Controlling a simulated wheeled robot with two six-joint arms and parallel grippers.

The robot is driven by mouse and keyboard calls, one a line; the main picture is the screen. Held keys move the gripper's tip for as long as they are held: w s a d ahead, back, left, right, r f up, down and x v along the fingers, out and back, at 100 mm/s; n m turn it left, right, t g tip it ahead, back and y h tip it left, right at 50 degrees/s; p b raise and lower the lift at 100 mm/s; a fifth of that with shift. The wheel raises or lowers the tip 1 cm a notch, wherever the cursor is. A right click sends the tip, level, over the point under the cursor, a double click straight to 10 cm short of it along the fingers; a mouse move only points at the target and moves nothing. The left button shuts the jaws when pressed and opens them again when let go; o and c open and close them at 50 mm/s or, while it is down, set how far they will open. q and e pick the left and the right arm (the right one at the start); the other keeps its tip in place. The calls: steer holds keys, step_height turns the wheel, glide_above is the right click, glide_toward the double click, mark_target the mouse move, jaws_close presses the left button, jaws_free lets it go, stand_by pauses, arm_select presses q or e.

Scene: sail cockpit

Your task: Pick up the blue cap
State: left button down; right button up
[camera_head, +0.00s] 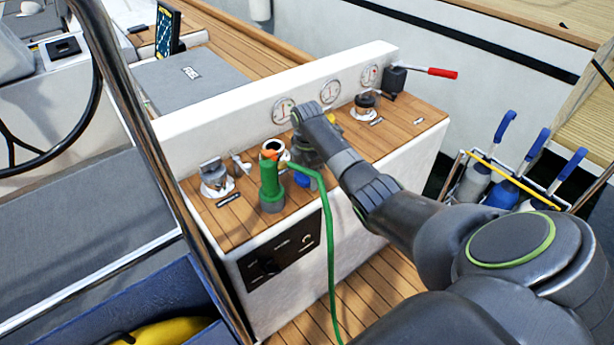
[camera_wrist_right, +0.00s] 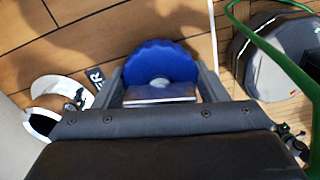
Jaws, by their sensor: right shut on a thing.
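The blue cap (camera_wrist_right: 160,58) is a round, scalloped disc with a pale centre, held between the two fingers of my right gripper (camera_wrist_right: 160,82). In the head view a small part of the blue cap (camera_head: 302,181) shows under my right gripper (camera_head: 304,165), above the teak top of the console. The green hose and the wrist hide most of the cap and the fingertips there. I cannot tell how far the cap is above the wood. My left gripper is not in view.
A green nozzle (camera_head: 270,182) with a green hose (camera_head: 331,240) stands on the console (camera_head: 425,115) just left of my gripper. Other deck fittings (camera_head: 215,178) and a red-handled lever (camera_head: 440,73) stand nearby. A rack of blue-handled bottles (camera_head: 503,185) is at the right.

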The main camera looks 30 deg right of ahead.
steer(key=shift+r, duration=0.15)
step_height(320, 180, up, 10)
steer(key=shift+f, duration=0.25)
steer(key=shift+r+p, duration=0.7)
steer(key=shift+p, duration=0.1)
steer(key=r+p, duration=0.2)
steer(key=p, duration=0.1)
